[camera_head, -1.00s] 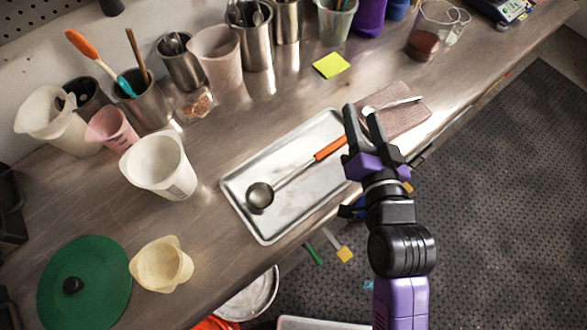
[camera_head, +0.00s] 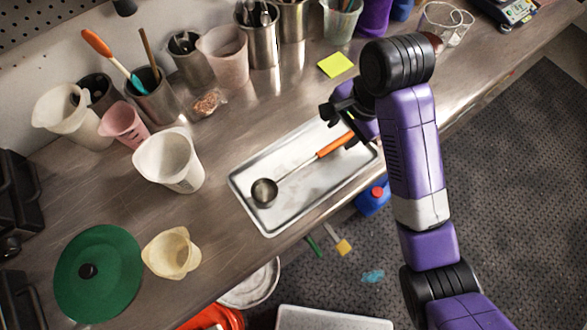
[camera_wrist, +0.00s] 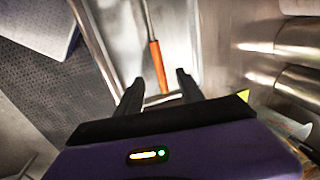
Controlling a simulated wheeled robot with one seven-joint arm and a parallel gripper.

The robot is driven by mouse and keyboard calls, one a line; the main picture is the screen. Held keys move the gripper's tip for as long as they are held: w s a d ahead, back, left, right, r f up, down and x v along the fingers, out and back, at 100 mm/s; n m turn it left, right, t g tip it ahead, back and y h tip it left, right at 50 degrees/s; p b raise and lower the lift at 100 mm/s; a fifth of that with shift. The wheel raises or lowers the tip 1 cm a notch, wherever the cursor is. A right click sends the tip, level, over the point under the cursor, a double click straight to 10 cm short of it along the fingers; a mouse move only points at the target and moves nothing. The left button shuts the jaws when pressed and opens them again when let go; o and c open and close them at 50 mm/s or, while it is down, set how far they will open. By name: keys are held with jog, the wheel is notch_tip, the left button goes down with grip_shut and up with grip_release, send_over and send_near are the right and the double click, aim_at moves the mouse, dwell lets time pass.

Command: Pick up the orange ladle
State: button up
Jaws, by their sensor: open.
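The orange ladle (camera_head: 334,145) lies in the metal tray (camera_head: 238,190), its round steel bowl (camera_head: 264,192) at the tray's left part and its orange handle at the right. My gripper (camera_head: 338,124) is open above the handle end of the tray. In the wrist view the orange handle (camera_wrist: 158,66) shows between and beyond the two dark fingertips of my gripper (camera_wrist: 158,80), with nothing held. How high the fingers are above the handle I cannot tell.
A white pitcher (camera_head: 170,160), pink cup (camera_head: 124,124) and steel cups with utensils stand behind and left of the tray. A yellow note (camera_head: 335,65) lies behind it. A green lid (camera_head: 98,272) and cream beaker (camera_head: 171,253) are at the front left.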

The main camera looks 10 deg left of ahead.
aim_at(332, 146)
jog(key=shift+w+a+f+b, duration=0.1)
jog(key=shift+a+f+b, duration=0.1)
jog(key=shift+f+b, duration=1)
jog(key=shift+w+a+f+p, duration=0.15)
jog(key=shift+f+p, duration=0.15)
jog(key=shift+f, duration=0.6)
jog(key=shift+s+a+f+p, duration=0.15)
jog(key=shift+f+p, duration=0.1)
jog(key=shift+f, duration=0.6)
jog(key=shift+w+a+f+p, duration=0.15)
jog(key=shift+f+p, duration=0.15)
jog(key=shift+f, duration=0.6)
grip_shut()
